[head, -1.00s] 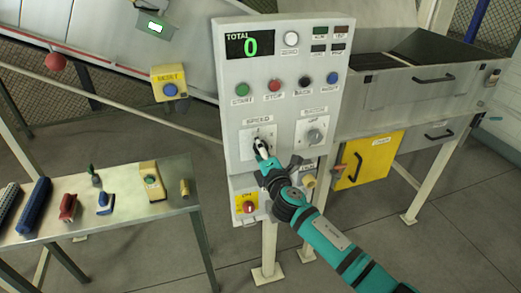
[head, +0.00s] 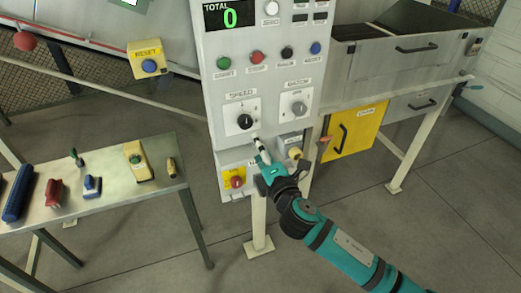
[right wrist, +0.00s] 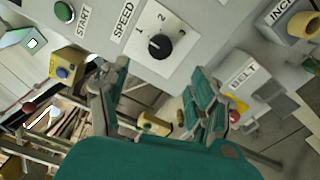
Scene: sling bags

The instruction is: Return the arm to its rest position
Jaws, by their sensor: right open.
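My right arm comes in from the lower right in the head view. Its gripper (head: 260,150) is just below the speed knob (head: 245,121), in front of the lower part of the grey control panel (head: 222,95). In the right wrist view my right gripper (right wrist: 160,88) has its two fingers spread apart with nothing between them. The black speed knob (right wrist: 159,46) shows beyond the fingertips, apart from them, on its white plate marked with numbers. My left gripper is not in view.
A metal table (head: 115,190) at the left holds several tools and a yellow button box (head: 137,161). A yellow door (head: 352,130) is right of the panel. A yellow reset box (head: 147,60) hangs left of it. Open floor lies at the lower right.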

